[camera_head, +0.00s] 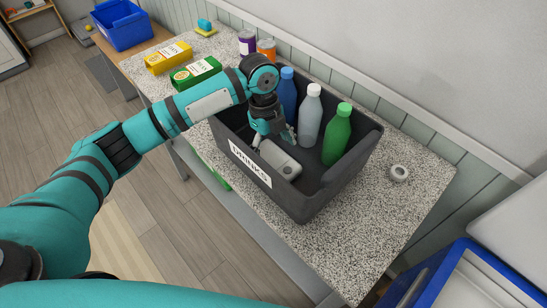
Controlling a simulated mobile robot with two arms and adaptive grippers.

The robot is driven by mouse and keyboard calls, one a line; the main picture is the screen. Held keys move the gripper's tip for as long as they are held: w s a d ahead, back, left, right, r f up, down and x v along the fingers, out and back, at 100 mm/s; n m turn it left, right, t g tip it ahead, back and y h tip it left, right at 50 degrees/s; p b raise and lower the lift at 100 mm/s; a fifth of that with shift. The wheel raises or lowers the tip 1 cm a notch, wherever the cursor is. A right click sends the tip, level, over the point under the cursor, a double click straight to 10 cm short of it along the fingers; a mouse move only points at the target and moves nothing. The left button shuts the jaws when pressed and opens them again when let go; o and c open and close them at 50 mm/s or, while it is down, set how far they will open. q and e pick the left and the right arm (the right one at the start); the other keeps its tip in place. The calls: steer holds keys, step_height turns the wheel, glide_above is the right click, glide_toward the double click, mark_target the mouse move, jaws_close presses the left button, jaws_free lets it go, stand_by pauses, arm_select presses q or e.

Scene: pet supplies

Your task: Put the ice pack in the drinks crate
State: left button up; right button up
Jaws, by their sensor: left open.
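The dark grey drinks crate (318,201) stands on the speckled counter, with a white "DRINKS" label on its front wall. A light grey rounded block (280,160), which looks like the ice pack, lies inside the crate near the front wall. My left gripper (272,137) reaches down into the crate, open, just behind and above the block. I cannot tell whether its fingers touch the block. Blue (287,95), grey (309,117) and green (337,136) bottles stand upright along the crate's back side. My right gripper is out of view.
Yellow (168,57) and green (196,72) boxes sit left of the crate. Purple (247,43) and orange (266,49) cans stand behind my wrist. A grey ring (399,173) lies to the right. The counter's front right is clear. A blue bin (122,27) stands far left.

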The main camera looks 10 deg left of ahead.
mark_target(269, 155)
arm_select(q)
step_height(269, 155, up, 8)
steer(key=a+b, duration=0.1)
steer(key=shift+w, duration=0.25)
